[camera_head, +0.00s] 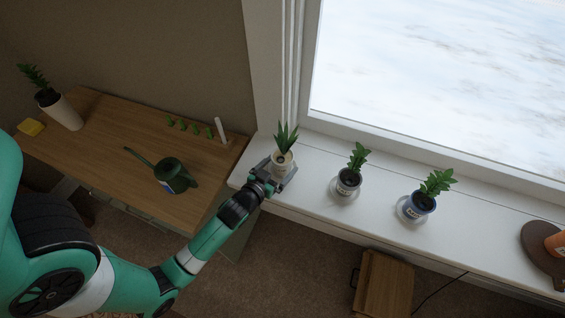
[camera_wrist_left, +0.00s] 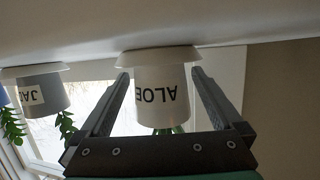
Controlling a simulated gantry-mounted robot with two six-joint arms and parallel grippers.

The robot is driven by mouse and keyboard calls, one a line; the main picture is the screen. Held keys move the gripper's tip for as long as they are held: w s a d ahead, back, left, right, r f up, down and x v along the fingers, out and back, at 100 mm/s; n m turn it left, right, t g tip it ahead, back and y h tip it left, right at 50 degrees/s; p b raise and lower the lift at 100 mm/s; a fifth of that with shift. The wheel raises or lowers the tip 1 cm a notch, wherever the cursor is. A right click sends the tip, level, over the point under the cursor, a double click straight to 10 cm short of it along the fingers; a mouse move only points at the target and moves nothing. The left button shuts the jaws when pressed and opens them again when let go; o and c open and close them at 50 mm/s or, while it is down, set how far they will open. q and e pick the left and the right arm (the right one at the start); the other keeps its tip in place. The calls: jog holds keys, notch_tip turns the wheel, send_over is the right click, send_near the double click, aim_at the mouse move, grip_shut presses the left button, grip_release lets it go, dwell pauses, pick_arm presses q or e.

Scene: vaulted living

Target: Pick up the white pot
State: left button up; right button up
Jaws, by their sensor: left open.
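A white pot (camera_head: 281,165) labelled ALOE, with a spiky green plant, stands on the left end of the windowsill. It appears upside down in the left wrist view (camera_wrist_left: 162,88), on its white saucer (camera_wrist_left: 158,57). My left gripper (camera_head: 280,174) is open at the pot. In the left wrist view its two fingers (camera_wrist_left: 160,78) lie on either side of the pot, with a gap visible on each side. My right gripper is in neither view.
The white windowsill (camera_head: 312,180) also holds a grey-white labelled pot (camera_head: 348,184), a blue pot (camera_head: 421,205) and an orange pot (camera_head: 555,244). A wooden desk (camera_head: 110,140) at left bears a green watering can (camera_head: 176,177) and another whitish pot (camera_head: 66,114).

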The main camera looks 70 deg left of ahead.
pick_arm(q)
jog(key=shift+x, duration=0.85)
jog(key=shift+s, duration=0.1)
grip_shut()
jog(key=shift+r, duration=0.1)
